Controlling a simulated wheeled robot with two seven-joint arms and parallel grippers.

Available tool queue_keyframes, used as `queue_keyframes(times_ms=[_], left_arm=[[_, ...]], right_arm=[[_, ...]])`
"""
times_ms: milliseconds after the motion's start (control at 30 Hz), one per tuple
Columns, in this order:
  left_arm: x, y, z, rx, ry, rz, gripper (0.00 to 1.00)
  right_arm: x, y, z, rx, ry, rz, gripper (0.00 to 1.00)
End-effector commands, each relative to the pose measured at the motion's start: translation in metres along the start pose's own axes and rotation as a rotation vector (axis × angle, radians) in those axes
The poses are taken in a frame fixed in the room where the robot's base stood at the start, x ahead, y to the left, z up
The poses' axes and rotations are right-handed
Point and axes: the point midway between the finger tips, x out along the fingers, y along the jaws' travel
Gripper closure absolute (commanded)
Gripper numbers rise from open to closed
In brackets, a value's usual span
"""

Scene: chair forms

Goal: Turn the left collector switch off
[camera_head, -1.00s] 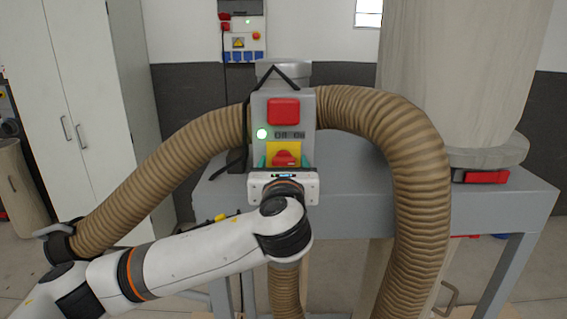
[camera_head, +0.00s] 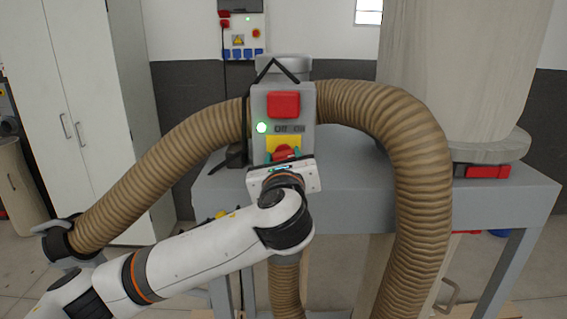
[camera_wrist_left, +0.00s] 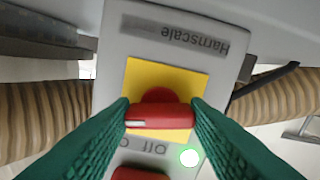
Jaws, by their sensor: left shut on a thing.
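The left collector switch is a red rotary knob (camera_head: 284,152) on a yellow plate (camera_head: 271,142), on the front of a grey box (camera_head: 261,105). In the left wrist view the knob (camera_wrist_left: 160,115) lies between the two green fingertips, which touch it at both ends. My left gripper (camera_head: 286,157) is shut on the knob, its white body tilted with the right side higher. A green light (camera_head: 261,127) glows beside the "Off On" label (camera_head: 290,129). My right gripper is not in view.
A red block (camera_head: 283,104) is above the label. Ribbed brown hoses curve away left (camera_head: 165,165) and right (camera_head: 412,170) of the box. A grey table (camera_head: 345,180) stands behind it. A white cabinet (camera_head: 75,90) stands at the left.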

Motion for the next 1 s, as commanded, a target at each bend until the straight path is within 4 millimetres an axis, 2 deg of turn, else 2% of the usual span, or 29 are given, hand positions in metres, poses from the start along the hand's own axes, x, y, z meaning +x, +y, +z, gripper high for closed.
queue_keyframes(times_ms=[300, 1000], left_arm=[[0.000, 0.000, 0.002, -0.303, 0.001, 0.001, 0.81], [0.000, -0.001, 0.002, -0.964, 0.001, -0.001, 0.81]], right_arm=[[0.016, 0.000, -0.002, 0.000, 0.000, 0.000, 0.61], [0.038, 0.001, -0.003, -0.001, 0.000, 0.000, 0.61]])
